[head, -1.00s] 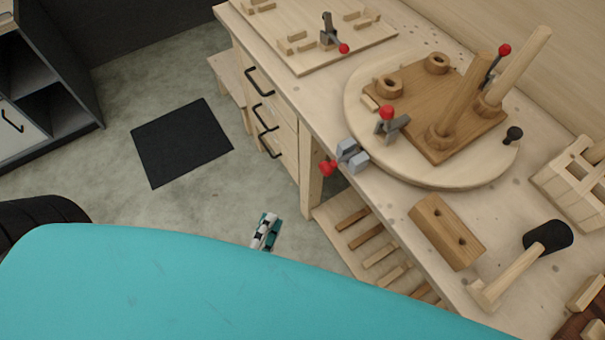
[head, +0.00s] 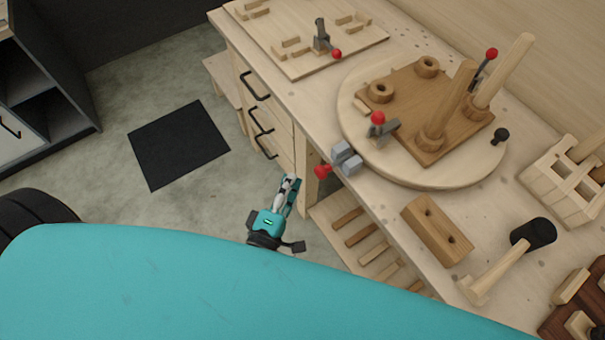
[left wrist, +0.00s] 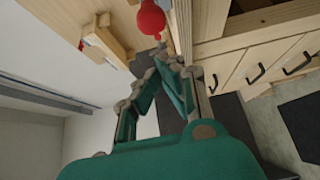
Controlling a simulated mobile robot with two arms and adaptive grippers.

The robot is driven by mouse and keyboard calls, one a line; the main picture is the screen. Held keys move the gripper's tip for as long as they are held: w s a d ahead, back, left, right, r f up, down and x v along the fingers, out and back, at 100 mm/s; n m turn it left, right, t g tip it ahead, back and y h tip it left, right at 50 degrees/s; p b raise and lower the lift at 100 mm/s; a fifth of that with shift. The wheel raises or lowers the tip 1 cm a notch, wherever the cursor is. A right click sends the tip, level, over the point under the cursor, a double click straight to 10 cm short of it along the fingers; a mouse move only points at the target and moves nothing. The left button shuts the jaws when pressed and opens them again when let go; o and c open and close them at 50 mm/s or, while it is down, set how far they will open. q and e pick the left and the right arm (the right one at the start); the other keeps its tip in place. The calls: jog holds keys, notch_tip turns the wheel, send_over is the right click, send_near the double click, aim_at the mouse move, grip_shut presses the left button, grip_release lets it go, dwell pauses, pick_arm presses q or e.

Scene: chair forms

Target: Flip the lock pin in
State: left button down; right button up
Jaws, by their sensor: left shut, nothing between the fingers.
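The lock pin is a grey block fitting (head: 346,158) with a red knob (head: 323,171), at the table's front edge against the round wooden turntable (head: 350,108). The knob sticks out past the edge. My left gripper (head: 291,179) is below and to the left of the knob, beside the table front, apart from it. In the left wrist view the red knob (left wrist: 151,18) shows just beyond my shut, empty fingertips (left wrist: 160,60). My right gripper is not in view.
The turntable carries a brown board (head: 400,130) with upright posts and red-knobbed clamps. A two-hole wooden block (head: 436,230) and a mallet (head: 534,234) lie on the bench. Drawers with black handles (head: 256,87) are in the bench front.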

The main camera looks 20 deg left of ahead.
aim_at(316, 171)
pick_arm(q)
jog(key=shift+w+d+p, duration=0.3)
jog(key=shift+w+d, duration=0.65)
jog(key=shift+d, duration=0.3)
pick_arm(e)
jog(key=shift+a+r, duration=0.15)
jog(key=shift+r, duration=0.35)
pick_arm(q)
jog(key=shift+w+d, duration=0.9)
jog(key=shift+w, duration=0.3)
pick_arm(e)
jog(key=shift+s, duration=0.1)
